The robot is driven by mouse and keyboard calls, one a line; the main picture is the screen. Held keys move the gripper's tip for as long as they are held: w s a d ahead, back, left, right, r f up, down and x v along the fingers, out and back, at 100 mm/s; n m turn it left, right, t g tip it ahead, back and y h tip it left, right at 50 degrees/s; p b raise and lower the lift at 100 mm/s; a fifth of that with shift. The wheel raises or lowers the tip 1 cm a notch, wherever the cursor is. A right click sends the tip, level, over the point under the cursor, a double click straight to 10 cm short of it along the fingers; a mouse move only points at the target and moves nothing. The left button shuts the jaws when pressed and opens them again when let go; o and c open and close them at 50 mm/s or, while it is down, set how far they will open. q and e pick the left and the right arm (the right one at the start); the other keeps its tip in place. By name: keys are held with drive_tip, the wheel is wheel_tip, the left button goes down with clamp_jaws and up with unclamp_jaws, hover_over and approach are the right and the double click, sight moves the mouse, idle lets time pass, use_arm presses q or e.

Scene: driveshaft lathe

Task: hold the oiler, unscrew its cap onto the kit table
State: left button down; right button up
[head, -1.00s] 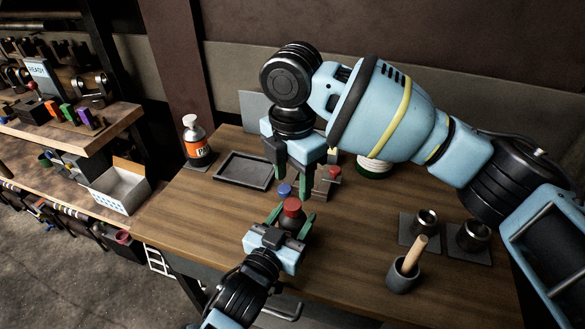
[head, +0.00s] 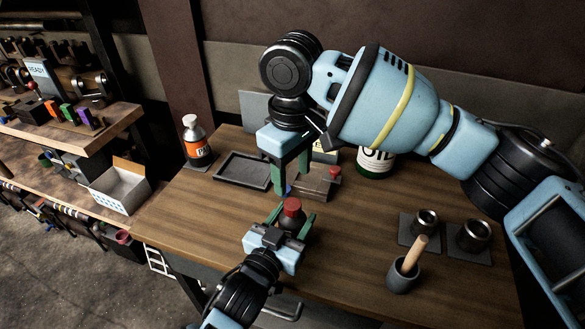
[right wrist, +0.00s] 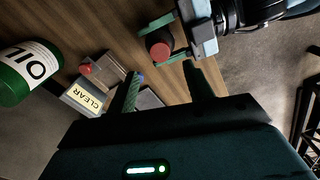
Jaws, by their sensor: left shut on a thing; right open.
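The oiler (head: 291,219) is a small dark can with a red cap (head: 292,207) on top. My left gripper (head: 291,224) is shut around its body and holds it upright over the front of the wooden kit table (head: 200,232). The red cap also shows in the right wrist view (right wrist: 159,47), beside my left gripper's green fingers. My right gripper (head: 291,172) is open and empty, pointing down behind and above the oiler. Its two fingers (right wrist: 162,85) show apart in the right wrist view, with the cap beyond them.
A grey tray (head: 243,182) lies left of my right gripper. A PA-labelled bottle (head: 197,143) stands back left. Dark cups (head: 473,236) and a brush pot (head: 401,277) stand right.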

sight(293, 204)
drive_tip(key=shift+f, duration=4)
drive_tip(key=shift+c, duration=0.3)
drive_tip(key=c, duration=1)
drive_tip(key=shift+o, duration=0.2)
drive_tip(key=shift+r, duration=0.2)
drive_tip(key=shift+r, duration=0.85)
drive_tip(key=shift+r, duration=0.15)
